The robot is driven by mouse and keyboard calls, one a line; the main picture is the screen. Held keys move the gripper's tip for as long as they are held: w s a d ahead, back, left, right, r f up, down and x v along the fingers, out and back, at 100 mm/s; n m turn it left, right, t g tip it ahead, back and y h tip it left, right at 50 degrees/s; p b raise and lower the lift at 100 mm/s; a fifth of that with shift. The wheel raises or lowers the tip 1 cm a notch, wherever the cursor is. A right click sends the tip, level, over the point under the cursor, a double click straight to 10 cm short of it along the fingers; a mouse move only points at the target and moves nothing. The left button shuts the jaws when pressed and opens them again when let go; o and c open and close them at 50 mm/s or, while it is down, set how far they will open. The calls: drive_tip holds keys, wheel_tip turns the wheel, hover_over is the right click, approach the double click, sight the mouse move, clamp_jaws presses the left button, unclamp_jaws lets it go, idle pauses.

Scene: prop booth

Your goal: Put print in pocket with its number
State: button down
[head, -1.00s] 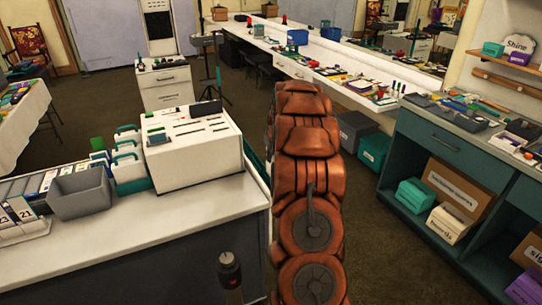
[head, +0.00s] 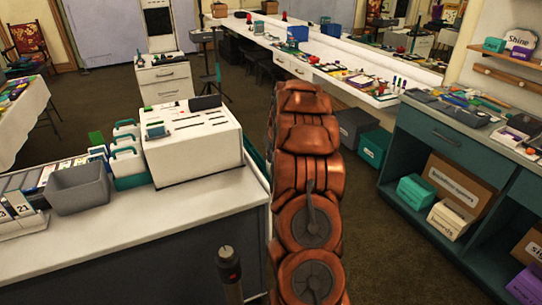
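A rack with white numbered cards (head: 20,207) stands at the left edge of the near counter (head: 150,222). One card seems to read 21; the others are cut off or too small to read. A white box with dark slots (head: 195,145) stands on the same counter, with small dark items on top. I cannot tell which thing is the print or the pocket. My copper-coloured arm rises in the middle of the view. My gripper does not show.
A grey bin (head: 80,188) and white-and-teal holders (head: 127,160) stand left of the slotted box. A teal shelf unit (head: 445,150) with boxes stands at right. A long white counter (head: 330,65) runs behind.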

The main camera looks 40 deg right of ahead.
drive_tip(key=shift+f+b, duration=0.35)
drive_tip(key=shift+f, duration=0.35)
drive_tip(key=shift+f+b, duration=0.4)
drive_tip(key=shift+f, duration=0.3)
drive_tip(key=shift+f, duration=0.25)
drive_tip(key=c, duration=1.2)
unclamp_jaws()
drive_tip(key=shift+c, duration=0.2)
